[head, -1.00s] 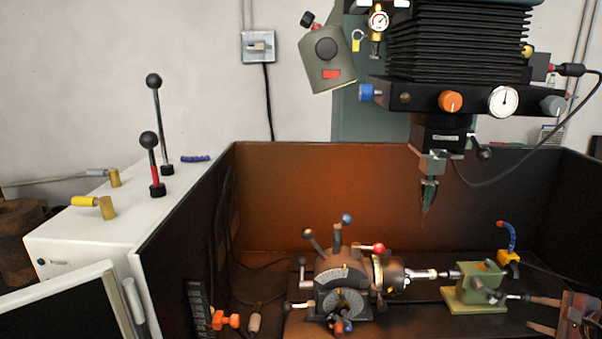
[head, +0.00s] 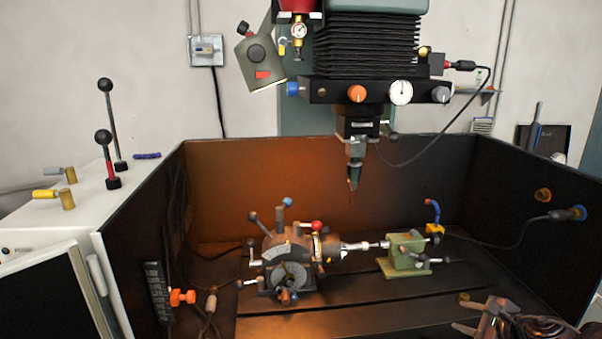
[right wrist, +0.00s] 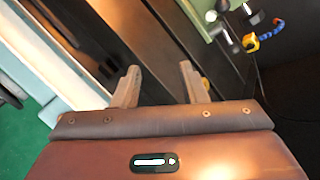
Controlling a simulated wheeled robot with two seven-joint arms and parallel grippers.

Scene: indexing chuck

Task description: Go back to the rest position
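My right gripper (head: 458,314) is at the lower right of the head view, in front of and below the green tailstock (head: 408,256), apart from it. In the right wrist view its two fingers (right wrist: 160,82) are spread with nothing between them. The indexing chuck (head: 290,258) sits on the machine table, with ball-ended levers on top and a bright shaft reaching toward the tailstock. My left gripper is not in view.
A dark enclosure wall (head: 330,160) surrounds the table (head: 340,312). The machine head (head: 370,90) with its pointed tool hangs above. A white cabinet (head: 60,215) with levers stands at the left. An orange knob (head: 182,297) and cables lie left of the chuck.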

